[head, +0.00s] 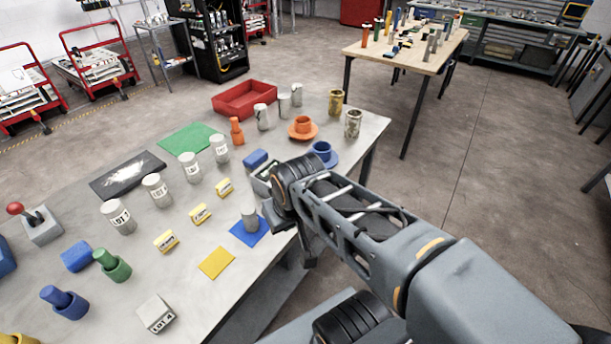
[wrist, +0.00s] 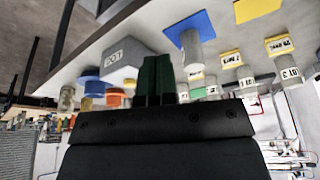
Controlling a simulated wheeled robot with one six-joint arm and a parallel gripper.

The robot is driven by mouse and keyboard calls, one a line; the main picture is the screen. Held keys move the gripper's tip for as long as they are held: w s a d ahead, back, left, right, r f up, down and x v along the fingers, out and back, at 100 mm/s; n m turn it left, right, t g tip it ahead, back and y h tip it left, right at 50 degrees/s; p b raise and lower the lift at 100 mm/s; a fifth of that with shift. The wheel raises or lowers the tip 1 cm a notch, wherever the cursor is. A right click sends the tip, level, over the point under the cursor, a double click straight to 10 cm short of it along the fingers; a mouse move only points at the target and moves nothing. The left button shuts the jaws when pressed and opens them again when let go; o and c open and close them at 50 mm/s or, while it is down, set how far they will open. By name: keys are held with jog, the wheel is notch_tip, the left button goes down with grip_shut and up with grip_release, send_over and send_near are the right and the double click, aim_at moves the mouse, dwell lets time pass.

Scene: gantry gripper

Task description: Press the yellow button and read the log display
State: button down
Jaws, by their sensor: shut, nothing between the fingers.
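A grey box (head: 261,183) stands on the table in the head view, partly hidden by my arm. In the wrist view, which is upside down, a grey box (wrist: 122,58) carries dark lettering that may read LOG. I cannot make out a yellow button on it in either view. My gripper (wrist: 155,62) shows in the wrist view with its two dark green fingers together and empty. The fingers appear near the box; I cannot tell whether they touch it. In the head view my arm reaches in from the right to the table's edge.
A blue mat (head: 239,235) with a grey cylinder (head: 250,219), a yellow mat (head: 216,263) and several yellow labelled blocks (head: 200,214) lie near the front edge. Several white labelled cylinders (head: 156,188) stand behind.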

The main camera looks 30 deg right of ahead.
jog(key=w+d+r+m+t+y+p, duration=0.1)
jog(key=w+d+r+m+y+p, duration=0.1)
jog(key=w+m, duration=0.5)
jog(key=w+d+r+m+t+y+p, duration=0.2)
jog(key=w+d+r+m+p, duration=0.3)
jog(key=m, duration=0.7)
jog(key=w+d+y, duration=0.1)
jog(key=w+d, duration=0.1)
jog(key=w, duration=0.1)
jog(key=shift+w+m+t+p, duration=0.3)
jog(key=shift+m, duration=0.1)
jog(key=shift+d+f, duration=0.1)
jog(key=shift+f, duration=0.1)
notch_tip(320, 180, down, 8)
jog(key=b, duration=0.7)
jog(key=shift+f, duration=0.25)
jog(key=shift+f+b, duration=0.2)
jog(key=shift+b, duration=0.2)
jog(key=shift+f, duration=0.25)
